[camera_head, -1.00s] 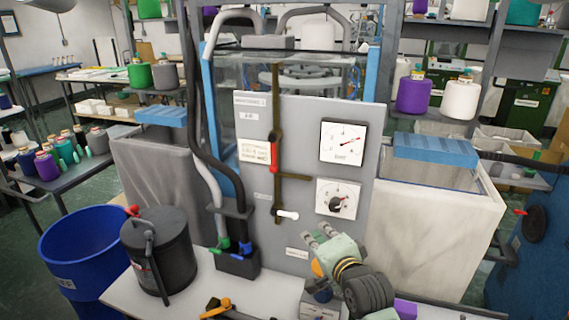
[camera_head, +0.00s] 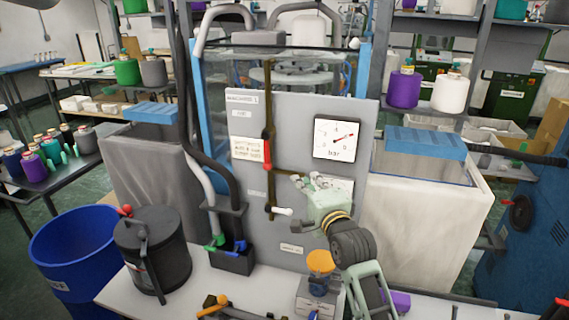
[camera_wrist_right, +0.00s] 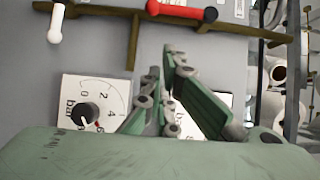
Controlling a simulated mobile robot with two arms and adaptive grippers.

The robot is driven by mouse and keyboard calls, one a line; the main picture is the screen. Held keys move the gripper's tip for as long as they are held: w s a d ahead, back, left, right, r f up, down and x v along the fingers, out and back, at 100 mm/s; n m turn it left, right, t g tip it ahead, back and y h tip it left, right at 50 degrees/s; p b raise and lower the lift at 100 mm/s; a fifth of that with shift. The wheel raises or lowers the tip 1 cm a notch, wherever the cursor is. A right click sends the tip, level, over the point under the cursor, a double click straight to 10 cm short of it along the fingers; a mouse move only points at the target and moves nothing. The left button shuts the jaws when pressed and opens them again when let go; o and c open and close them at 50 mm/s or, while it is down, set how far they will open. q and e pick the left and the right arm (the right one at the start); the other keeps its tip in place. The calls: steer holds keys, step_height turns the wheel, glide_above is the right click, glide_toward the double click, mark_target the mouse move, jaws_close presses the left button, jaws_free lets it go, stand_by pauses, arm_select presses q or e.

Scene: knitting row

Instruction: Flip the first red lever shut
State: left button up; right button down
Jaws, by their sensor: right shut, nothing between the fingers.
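A red lever (camera_head: 267,152) sits on the brown vertical pipe on the grey panel (camera_head: 300,113). It stands upright, in line with the pipe. It also shows in the right wrist view (camera_wrist_right: 182,11), at the top. My right gripper (camera_head: 299,182) is shut and empty, in front of the panel, below and right of the red lever and apart from it. In the right wrist view its fingertips (camera_wrist_right: 162,62) point toward the pipe and lever. The gripper partly hides the lower gauge (camera_head: 343,186). My left gripper is not in view.
A white lever (camera_head: 283,211) sticks out sideways at the pipe's lower end. The upper gauge (camera_head: 338,139) is right of the pipe. A dark pot (camera_head: 155,255) stands on the table (camera_head: 222,288) at left. An orange knob (camera_head: 320,262) is below my gripper.

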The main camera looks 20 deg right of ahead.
mark_target(267, 152)
steer(key=shift+w+a+p, duration=0.45)
steer(key=shift+w+p, duration=0.2)
steer(key=shift+w, duration=1.05)
steer(key=shift+w+a+p, duration=0.5)
steer(key=shift+w+p, duration=0.1)
steer(key=shift+w, duration=1.15)
steer(key=shift+w+a+p, duration=0.45)
steer(key=shift+w+p, duration=0.2)
steer(key=shift+w, duration=1.05)
